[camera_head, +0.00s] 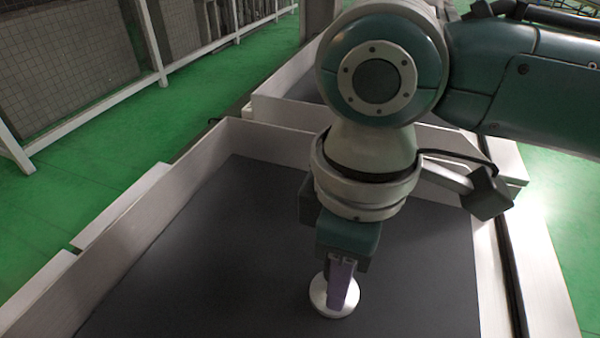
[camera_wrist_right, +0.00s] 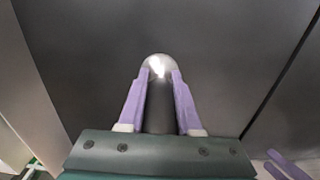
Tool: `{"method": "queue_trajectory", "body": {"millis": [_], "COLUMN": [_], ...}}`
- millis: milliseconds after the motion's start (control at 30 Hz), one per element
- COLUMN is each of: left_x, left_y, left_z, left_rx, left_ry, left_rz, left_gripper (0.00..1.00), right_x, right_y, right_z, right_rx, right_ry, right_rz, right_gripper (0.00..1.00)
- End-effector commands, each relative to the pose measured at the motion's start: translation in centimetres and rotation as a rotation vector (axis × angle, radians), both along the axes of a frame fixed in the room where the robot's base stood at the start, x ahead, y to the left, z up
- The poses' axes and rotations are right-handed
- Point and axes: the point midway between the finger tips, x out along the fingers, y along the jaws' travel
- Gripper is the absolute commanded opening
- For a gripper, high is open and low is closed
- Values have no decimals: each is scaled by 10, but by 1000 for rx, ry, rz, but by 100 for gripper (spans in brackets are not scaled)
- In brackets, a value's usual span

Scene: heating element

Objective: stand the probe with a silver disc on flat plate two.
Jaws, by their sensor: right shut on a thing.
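My right gripper (camera_head: 343,285) points down over the dark surface, its purple fingers shut on the probe. The probe's silver disc (camera_head: 322,297) shows around the fingertips in the head view. In the wrist view, the probe's dark shaft (camera_wrist_right: 159,108) lies between the fingers, with the bright silver disc (camera_wrist_right: 158,65) at its far end. I cannot tell whether the disc touches the surface. I cannot make out a plate marked two. Two purple fingers, apparently my left gripper (camera_wrist_right: 284,166), show apart at the wrist view's lower right corner; the head view does not show them.
The dark surface (camera_head: 210,255) is bare left of the gripper. Pale low walls (camera_head: 130,235) border it on the left and back, and a pale rail (camera_head: 540,285) runs along the right. A white-framed mesh fence (camera_head: 160,70) stands beyond on green floor.

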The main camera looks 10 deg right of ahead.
Motion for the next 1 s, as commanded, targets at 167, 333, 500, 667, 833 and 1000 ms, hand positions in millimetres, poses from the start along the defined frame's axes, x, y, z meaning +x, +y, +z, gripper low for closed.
{"method": "queue_trajectory", "body": {"millis": [167,333,500,667,833,1000], "left_x": [0,0,0,0,0,1], "left_y": [0,0,0,0,0,0], "left_z": [0,0,0,0,0,4], "left_rx": [0,0,0,0,0,0], "left_ry": [-1,-1,-1,-1,-1,-2], "left_rz": [0,0,0,0,0,0], "left_gripper": [50,50,50,50,50,50], "right_x": [0,0,0,0,0,1], "right_y": [0,0,0,0,0,1], "right_z": [0,-3,-3,-3,-3,9], "right_rx": [1,1,1,0,0,2], "right_ry": [-1,1,1,0,0,-3], "right_rz": [1,0,0,0,0,1], "right_gripper": [0,0,49,63,63,63]}}
